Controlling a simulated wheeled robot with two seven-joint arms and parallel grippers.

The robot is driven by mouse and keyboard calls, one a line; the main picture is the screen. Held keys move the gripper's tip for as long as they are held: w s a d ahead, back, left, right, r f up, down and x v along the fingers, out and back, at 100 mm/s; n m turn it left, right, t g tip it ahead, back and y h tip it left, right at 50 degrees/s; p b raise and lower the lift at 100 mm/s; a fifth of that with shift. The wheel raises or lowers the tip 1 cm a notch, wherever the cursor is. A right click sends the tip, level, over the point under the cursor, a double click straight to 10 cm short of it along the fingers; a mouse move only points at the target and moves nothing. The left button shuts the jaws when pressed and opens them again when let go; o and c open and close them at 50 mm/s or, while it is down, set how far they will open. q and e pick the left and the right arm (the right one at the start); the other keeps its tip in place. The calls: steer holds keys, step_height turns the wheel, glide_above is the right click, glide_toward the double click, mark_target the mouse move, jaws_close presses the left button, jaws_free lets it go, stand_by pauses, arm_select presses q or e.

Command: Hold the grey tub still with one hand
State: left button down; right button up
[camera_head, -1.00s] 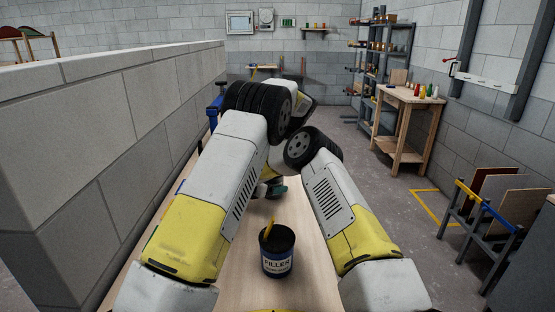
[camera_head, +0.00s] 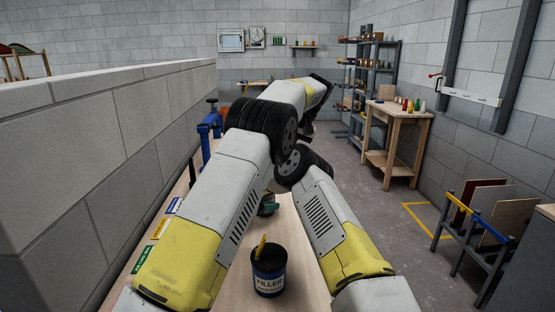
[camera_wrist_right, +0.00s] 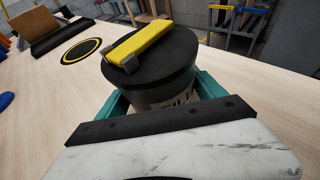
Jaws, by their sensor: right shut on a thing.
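The dark grey tub (camera_head: 269,284) with a blue FILLER label stands upright on the bench, between my arms in the head view. In the right wrist view the tub (camera_wrist_right: 150,78) fills the middle, with a yellow tool lying across its dark top. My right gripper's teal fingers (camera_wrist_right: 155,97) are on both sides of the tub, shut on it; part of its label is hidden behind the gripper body.
The pale bench (camera_head: 235,290) has coloured labels along its left edge and a blue clamp (camera_head: 209,127) farther back. A block wall (camera_head: 100,150) runs along the left.

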stand_by(0.4)
steer(key=o, duration=1.9)
steer(key=shift+o, duration=0.2)
steer(key=shift+r, duration=0.1)
steer(key=v, duration=0.7)
steer(key=shift+s+a, duration=0.15)
